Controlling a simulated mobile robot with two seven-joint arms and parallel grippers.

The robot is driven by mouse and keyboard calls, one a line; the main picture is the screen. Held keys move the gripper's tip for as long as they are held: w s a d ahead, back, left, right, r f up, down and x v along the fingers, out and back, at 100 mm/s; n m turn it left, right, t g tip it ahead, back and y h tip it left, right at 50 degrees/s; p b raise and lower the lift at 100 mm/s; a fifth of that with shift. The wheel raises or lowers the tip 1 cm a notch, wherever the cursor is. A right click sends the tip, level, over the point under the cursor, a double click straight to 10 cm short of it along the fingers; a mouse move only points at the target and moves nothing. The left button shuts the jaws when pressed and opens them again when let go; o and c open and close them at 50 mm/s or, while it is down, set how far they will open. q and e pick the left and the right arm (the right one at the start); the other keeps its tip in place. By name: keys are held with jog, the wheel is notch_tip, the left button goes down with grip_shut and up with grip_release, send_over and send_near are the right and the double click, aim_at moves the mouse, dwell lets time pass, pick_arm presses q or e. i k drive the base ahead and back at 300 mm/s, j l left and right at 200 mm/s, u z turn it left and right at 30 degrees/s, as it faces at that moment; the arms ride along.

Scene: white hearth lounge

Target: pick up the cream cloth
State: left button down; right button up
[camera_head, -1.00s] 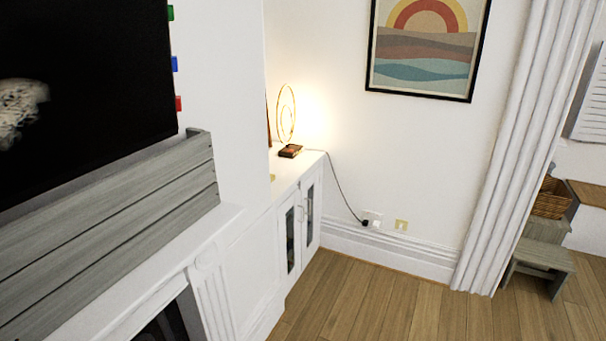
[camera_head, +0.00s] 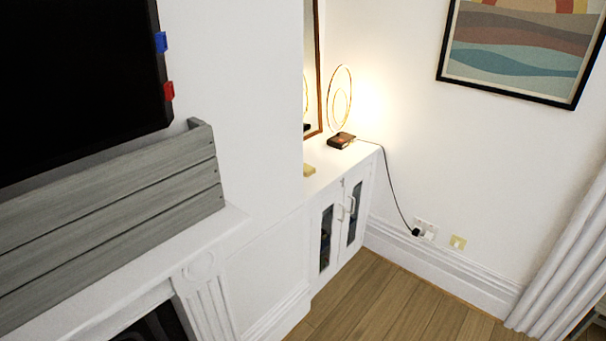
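I see no cream cloth in the head view. Neither of my grippers is in view. A small pale yellow item (camera_head: 309,170) lies on top of the white cabinet (camera_head: 341,181) in the alcove; it is too small to tell what it is.
A white fireplace surround (camera_head: 205,290) with grey planks (camera_head: 110,195) on its mantel stands at the left, below a black screen (camera_head: 75,80). A lit ring lamp (camera_head: 340,100) stands on the cabinet. A white curtain (camera_head: 570,275) hangs at the right. The visible wooden floor (camera_head: 390,305) is clear.

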aim_at(308, 169)
jog(key=i+l, duration=0.3)
jog(key=l, duration=0.25)
jog(key=u, duration=1.35)
jog(key=z, duration=1.35)
jog(key=i+l+u, duration=0.15)
jog(key=i+l, duration=0.65)
jog(key=i, duration=0.15)
jog(key=i+l+u, duration=0.15)
jog(key=i+l, duration=0.75)
jog(key=i+l+u, duration=0.15)
jog(key=i+l, duration=0.65)
jog(key=l, duration=0.2)
